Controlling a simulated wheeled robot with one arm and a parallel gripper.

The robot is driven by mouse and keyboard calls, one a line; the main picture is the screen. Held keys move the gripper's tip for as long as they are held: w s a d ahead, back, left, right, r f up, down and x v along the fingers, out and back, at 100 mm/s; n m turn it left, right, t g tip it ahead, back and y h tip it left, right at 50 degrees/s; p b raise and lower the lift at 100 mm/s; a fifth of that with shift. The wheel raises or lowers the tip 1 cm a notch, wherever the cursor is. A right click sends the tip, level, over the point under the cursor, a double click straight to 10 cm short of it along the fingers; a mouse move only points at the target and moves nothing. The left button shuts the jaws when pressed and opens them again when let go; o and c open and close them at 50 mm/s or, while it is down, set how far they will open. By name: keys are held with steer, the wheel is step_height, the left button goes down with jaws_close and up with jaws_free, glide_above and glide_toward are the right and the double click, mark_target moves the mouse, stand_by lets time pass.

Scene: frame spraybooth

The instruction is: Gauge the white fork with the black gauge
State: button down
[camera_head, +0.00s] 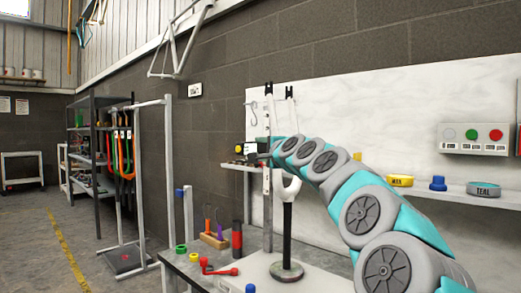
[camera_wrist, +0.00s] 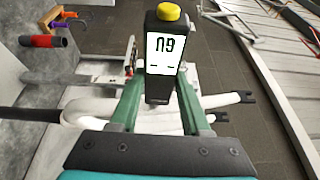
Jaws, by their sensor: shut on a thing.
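The white fork (camera_head: 290,187) stands upright on a black post with a round base, its two black tips pointing up. In the wrist view the white fork (camera_wrist: 75,116) lies across the picture, its legs running right behind my gripper to the black tips. My gripper (camera_head: 262,150) is beside the fork's legs, hiding part of them. It is shut on the black gauge (camera_wrist: 158,90), between its green fingers (camera_wrist: 157,95). The gauge has a yellow button and a lit white screen with dark characters. I cannot tell whether the gauge touches the fork.
A shelf at right holds yellow (camera_head: 400,181) and teal (camera_head: 483,189) rings. A light box (camera_head: 473,139) hangs above. Floor at left is open.

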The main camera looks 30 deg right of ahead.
mark_target(245, 148)
stand_by(0.6)
steer(key=shift+s+a+r+p, duration=0.1)
steer(key=shift+s+a+p, duration=0.1)
steer(key=shift+a, duration=0.25)
steer(key=shift+s+a+r+p, duration=0.1)
steer(key=shift+a+p, duration=0.05)
steer(key=shift+a, duration=0.25)
steer(key=shift+s+a+f, duration=0.15)
steer(key=shift+s+a, duration=0.05)
steer(key=shift+a, duration=0.35)
steer(key=shift+s+a+p, duration=0.25)
steer(key=shift+a+p, duration=0.15)
steer(key=shift+a, duration=0.3)
steer(key=shift+s+a+p, duration=0.25)
steer(key=shift+a+p, duration=0.1)
steer(key=shift+a, duration=0.35)
steer(key=shift+s+a+p, duration=0.2)
steer(key=shift+a, duration=0.3)
steer(key=shift+s+a+p, duration=0.15)
steer(key=shift+a, duration=0.3)
